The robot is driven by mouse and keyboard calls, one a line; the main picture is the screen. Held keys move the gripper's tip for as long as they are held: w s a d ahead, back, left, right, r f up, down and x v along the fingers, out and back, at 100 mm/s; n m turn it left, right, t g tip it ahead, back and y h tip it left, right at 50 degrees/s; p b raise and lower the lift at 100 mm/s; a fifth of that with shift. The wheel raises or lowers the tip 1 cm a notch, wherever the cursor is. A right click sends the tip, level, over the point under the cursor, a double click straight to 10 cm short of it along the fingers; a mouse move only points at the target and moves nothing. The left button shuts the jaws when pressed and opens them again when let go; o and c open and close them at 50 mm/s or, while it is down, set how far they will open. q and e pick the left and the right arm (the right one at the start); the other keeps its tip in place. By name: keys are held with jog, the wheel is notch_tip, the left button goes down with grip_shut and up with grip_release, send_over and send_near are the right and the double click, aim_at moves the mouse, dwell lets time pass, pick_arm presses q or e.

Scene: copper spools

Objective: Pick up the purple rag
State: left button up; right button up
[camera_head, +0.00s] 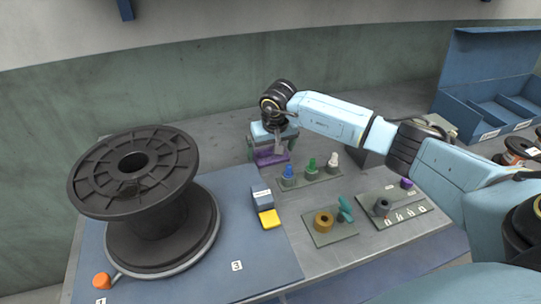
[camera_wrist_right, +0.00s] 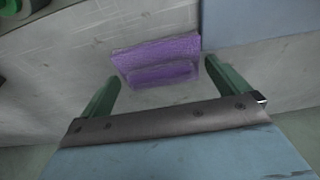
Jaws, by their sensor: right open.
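The purple rag (camera_head: 270,156) lies on the grey table at the back, right of the blue mat, partly covered by my right gripper in the head view. In the right wrist view the purple rag (camera_wrist_right: 158,58) looks like a folded, textured piece. My right gripper (camera_head: 270,155) is at the rag. In the right wrist view its green fingers (camera_wrist_right: 168,88) are apart, with the rag beyond and between their tips. The gap between them is empty. My left gripper is not in view.
A large dark spool (camera_head: 150,220) stands on the blue mat (camera_head: 262,262) at left. Several coloured pegs stand on a plate (camera_head: 312,178) just right of the rag. More plates with parts lie nearer the front right. A blue open case (camera_head: 465,103) stands at back right.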

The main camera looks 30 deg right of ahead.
aim_at(271, 150)
jog(key=c, duration=0.7)
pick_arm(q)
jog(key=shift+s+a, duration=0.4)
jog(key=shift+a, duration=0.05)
pick_arm(e)
jog(key=shift+r, duration=0.1)
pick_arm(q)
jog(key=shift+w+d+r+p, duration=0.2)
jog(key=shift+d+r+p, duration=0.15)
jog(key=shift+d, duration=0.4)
pick_arm(e)
notch_tip(271, 150, up, 10)
